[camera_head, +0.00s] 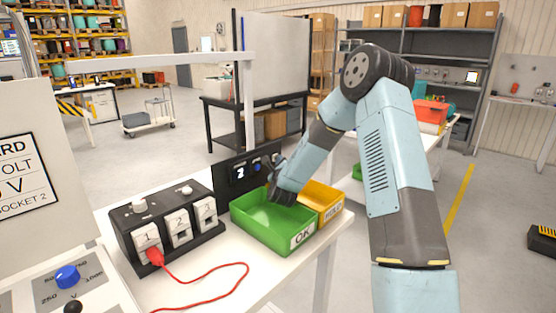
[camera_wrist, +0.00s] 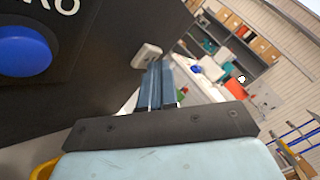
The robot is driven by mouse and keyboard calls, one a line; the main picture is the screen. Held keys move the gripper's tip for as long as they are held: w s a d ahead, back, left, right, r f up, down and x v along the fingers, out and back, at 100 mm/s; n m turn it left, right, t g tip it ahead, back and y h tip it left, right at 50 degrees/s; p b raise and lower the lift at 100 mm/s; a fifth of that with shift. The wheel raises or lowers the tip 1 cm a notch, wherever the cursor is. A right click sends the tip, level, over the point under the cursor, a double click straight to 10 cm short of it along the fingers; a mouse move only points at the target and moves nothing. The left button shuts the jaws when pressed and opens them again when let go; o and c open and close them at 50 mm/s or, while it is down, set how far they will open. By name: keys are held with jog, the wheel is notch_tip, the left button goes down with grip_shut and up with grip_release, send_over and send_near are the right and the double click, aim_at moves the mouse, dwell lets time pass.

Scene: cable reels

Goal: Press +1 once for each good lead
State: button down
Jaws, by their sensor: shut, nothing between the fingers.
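The black counter panel (camera_head: 243,178) stands behind the trays; its display (camera_head: 240,172) appears to read 2. A blue button (camera_head: 257,165) is beside the display; in the wrist view a large blue button (camera_wrist: 22,52) sits under lettering ending in "RO". A pale button-like block (camera_wrist: 147,55) is on the panel just beyond my fingertips; I cannot tell whether they touch it. My gripper (camera_head: 272,178) is shut and empty in front of the panel's right part, hiding some of it; its fingers also show in the wrist view (camera_wrist: 160,82). A red lead (camera_head: 205,277) is plugged into socket 1.
The black socket box (camera_head: 170,250) has several numbered sockets. A green tray marked OK (camera_head: 262,236) and a yellow tray (camera_head: 335,210) sit under my gripper. A tester with a blue dial (camera_head: 67,276) is front left.

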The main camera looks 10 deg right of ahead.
dwell(0.3)
jog(key=shift+s+d, duration=0.45)
jog(key=shift+s, duration=0.2)
jog(key=shift+s+d, duration=0.75)
jog(key=shift+s, duration=0.3)
jog(key=shift+s+d, duration=0.75)
jog(key=shift+s, duration=0.25)
